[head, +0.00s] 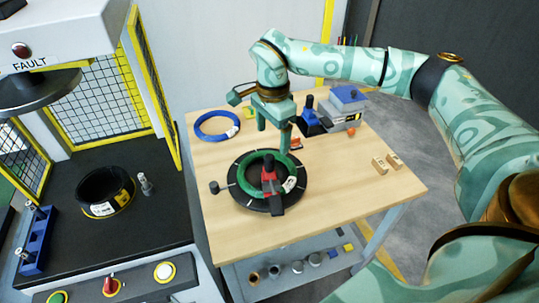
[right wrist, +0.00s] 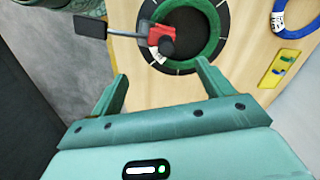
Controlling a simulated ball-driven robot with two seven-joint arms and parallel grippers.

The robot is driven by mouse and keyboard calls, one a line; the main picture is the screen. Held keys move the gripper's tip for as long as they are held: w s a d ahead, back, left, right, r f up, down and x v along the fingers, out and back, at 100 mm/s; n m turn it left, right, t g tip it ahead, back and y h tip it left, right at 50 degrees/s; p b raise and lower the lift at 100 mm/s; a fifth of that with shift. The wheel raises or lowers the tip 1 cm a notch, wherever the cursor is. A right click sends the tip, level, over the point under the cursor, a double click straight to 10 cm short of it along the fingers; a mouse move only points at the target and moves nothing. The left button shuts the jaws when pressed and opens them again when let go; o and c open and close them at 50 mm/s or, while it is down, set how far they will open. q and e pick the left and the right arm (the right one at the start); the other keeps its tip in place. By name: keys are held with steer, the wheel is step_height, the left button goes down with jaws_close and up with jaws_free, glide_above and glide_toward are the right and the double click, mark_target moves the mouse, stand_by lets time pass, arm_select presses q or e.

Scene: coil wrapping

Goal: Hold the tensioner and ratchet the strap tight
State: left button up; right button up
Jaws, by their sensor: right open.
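A green coil (head: 243,183) lies on a round black turntable (head: 246,201) on the wooden table. The tensioner (head: 268,174), red with a black handle, sits across the coil; it also shows in the right wrist view (right wrist: 160,35), its dark lever (right wrist: 90,27) reaching left. I cannot make out the strap clearly. My right gripper (head: 273,140) is open and empty just behind the coil, apart from the tensioner. In the right wrist view its two fingers (right wrist: 161,70) are spread, with the tensioner beyond them. My left gripper is not in view.
A blue coil (head: 217,137) lies at the table's back left. A blue-topped grey device (head: 347,115) stands at the back right, with small wooden blocks (head: 380,165) nearer the right edge. A machine with a black coil (head: 105,190) stands left. The table front is clear.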

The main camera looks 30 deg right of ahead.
mark_target(271, 172)
steer(key=f+b, duration=0.1)
steer(key=f, duration=1.1)
steer(key=shift+w+f, duration=0.1)
steer(key=shift+w, duration=0.1)
steer(key=shift+f, duration=0.35)
steer(key=shift+c, duration=0.6)
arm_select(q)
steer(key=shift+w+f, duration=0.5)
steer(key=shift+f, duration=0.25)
arm_select(e)
steer(key=c, duration=1.3)
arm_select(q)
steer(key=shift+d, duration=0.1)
arm_select(e)
steer(key=o, duration=0.7)
steer(key=c, duration=0.6)
steer(key=shift+o, duration=0.2)
